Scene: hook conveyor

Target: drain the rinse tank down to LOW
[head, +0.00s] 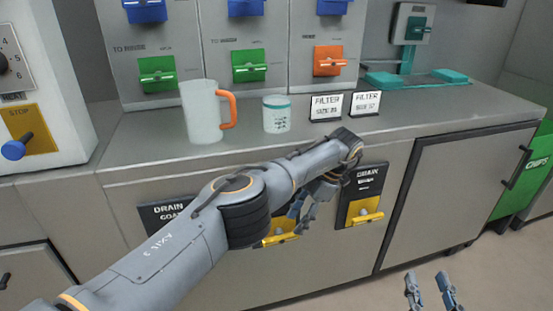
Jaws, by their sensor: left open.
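Yellow drain handles sit on dark plates on the cabinet front. The right drain handle (366,218) is on a plate headed DRAIN (366,178), whose smaller words are too blurred to read. The middle drain handle (280,239) is partly hidden by my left arm. The left drain plate (163,214) begins with DRAIN and COA; its handle is hidden. My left gripper (300,214) is open and empty, pointing down in front of the cabinet near the middle handle; contact cannot be told. My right gripper (430,292) is open and empty at the bottom right. No tank level shows.
On the counter stand a pitcher (203,113) with an orange handle, a small jar (276,115) and two FILTER signs (326,107). Green (157,74) and orange (330,60) valves are behind. A STOP lever (15,149) is at left. Floor at right is clear.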

